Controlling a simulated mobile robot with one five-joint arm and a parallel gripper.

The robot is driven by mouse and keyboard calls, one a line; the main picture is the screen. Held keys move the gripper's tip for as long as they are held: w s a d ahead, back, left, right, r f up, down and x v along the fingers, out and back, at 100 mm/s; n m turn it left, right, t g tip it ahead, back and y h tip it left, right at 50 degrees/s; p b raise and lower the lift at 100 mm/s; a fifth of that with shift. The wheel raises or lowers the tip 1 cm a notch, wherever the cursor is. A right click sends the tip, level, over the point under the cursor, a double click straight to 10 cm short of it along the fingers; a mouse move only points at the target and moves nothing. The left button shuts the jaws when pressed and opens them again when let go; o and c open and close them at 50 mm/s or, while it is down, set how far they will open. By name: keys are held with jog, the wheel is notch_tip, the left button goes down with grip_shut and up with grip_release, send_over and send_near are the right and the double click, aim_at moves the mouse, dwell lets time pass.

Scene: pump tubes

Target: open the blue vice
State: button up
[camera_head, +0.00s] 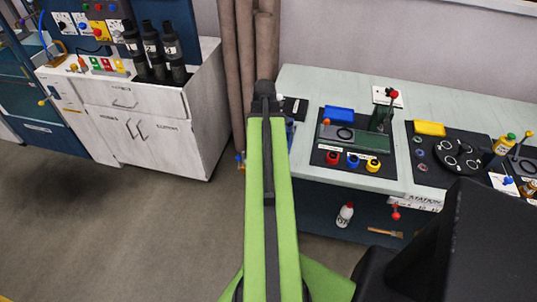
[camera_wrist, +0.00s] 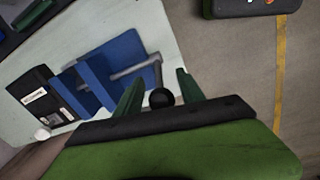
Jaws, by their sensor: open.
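The blue vice (camera_wrist: 112,70) is on the pale bench in the wrist view, left of my gripper. Its two blue jaw blocks stand close together. A grey screw (camera_wrist: 133,70) sticks out of it towards my gripper and meets a short grey crossbar (camera_wrist: 157,72). My gripper (camera_wrist: 160,86) is open, with one dark green finger on each side of a black round knob (camera_wrist: 161,98). The knob appears to be at the near end of the crossbar; contact with the fingers cannot be told. In the head view my green arm hides most of the vice.
A black labelled plate (camera_wrist: 35,95) lies beside the vice. To the right on the bench are a green device on a black mat (camera_head: 350,136), a blue box (camera_head: 339,114) and a yellow box (camera_head: 429,128). A white cabinet (camera_head: 150,110) stands at left. The floor between is clear.

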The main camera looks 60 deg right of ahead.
notch_tip(320, 180, down, 3)
jog(key=shift+r+b, duration=0.1)
jog(key=shift+b, duration=0.55)
jog(key=shift+r, duration=0.1)
grip_shut()
jog(key=shift+d, duration=0.1)
dwell(0.7)
